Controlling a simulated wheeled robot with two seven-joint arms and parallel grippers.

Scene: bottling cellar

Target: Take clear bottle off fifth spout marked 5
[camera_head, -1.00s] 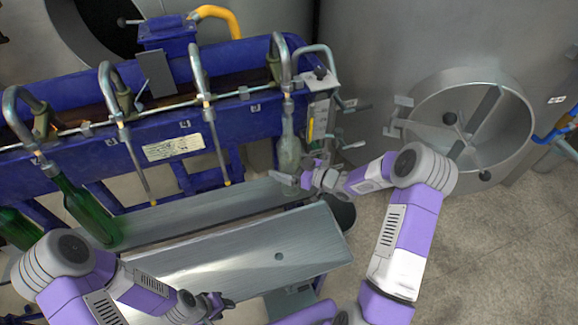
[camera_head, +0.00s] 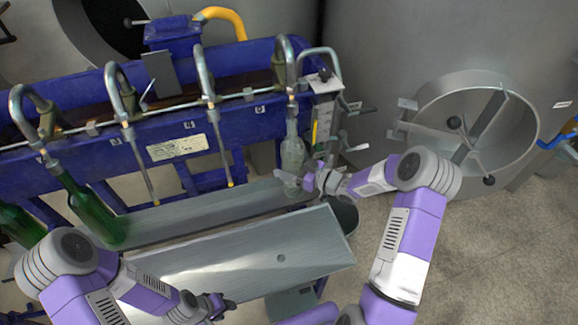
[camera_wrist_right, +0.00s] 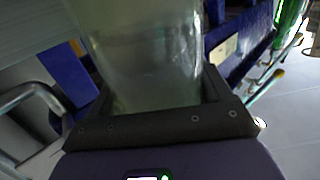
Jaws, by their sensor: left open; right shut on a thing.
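The clear bottle (camera_head: 292,153) stands upright below the rightmost spout (camera_head: 286,65) of the filler. Its neck is at the lower end of that spout; I cannot tell whether the spout tip is still inside it. My right gripper (camera_head: 299,183) is shut around the lower part of the bottle. In the right wrist view the bottle (camera_wrist_right: 145,50) fills the space between the jaws, its glass greenish and see-through. The number 5 mark is too small to read. My left gripper (camera_head: 226,304) is open and empty, low in front of the grey bench.
Green bottles (camera_head: 90,208) hang or stand at the left spouts. The spouts between them and the clear bottle are empty. A grey drip shelf (camera_head: 215,212) runs below the spouts, with a sloped metal plate (camera_head: 240,255) in front. A steel tank (camera_head: 400,50) stands at the right.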

